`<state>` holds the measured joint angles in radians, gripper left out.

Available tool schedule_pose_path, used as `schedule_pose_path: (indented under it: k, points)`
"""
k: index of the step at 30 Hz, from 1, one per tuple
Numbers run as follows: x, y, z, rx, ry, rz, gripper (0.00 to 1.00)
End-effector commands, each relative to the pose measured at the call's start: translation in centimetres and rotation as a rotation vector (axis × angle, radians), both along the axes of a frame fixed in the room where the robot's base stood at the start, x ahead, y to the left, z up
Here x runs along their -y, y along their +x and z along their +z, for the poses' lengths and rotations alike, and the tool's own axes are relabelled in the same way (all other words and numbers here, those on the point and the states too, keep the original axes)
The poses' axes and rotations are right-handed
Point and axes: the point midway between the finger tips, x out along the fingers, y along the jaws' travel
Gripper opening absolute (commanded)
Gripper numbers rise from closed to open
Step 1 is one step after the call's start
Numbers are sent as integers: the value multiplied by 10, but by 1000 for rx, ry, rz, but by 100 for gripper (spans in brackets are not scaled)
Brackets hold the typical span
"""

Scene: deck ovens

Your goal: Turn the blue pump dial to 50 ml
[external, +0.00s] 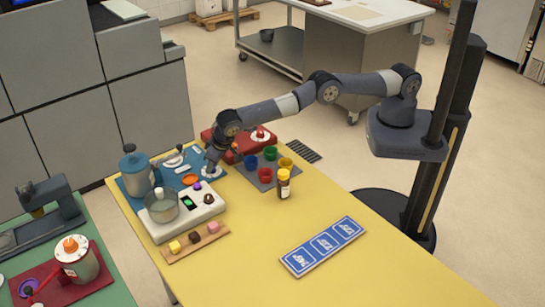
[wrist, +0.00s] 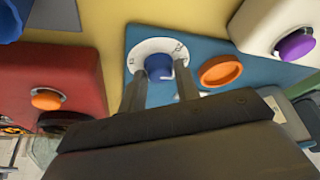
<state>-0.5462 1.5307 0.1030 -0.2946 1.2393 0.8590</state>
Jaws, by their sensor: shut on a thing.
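The blue dial (wrist: 158,66) sits on a white round scale (wrist: 146,49) with small dark marks, too small to read. The scale is on a blue base plate (wrist: 205,50). My gripper (wrist: 161,72) is shut on the blue dial, one finger on each side. In the external view my gripper (external: 212,163) points down at the back right part of the blue plate (external: 128,187), and it hides the dial. A blue canister with a lid (external: 135,172) stands on the left of that plate.
A white scale box (external: 160,232) with a purple knob (wrist: 296,45) is close by. A red box (wrist: 60,75) with an orange knob is on the other side. Coloured cups (external: 265,174) and a bottle (external: 283,184) stand nearby.

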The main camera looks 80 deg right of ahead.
Motion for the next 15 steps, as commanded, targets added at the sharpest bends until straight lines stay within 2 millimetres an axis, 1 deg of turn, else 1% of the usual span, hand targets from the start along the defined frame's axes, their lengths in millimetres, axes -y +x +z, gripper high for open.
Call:
schedule_pose_path:
  k: [1, 15]
  points:
    - [0, 0, 2, -1, 0, -10, 8]
    - [0, 0, -1, -1, -1, -43, 8]
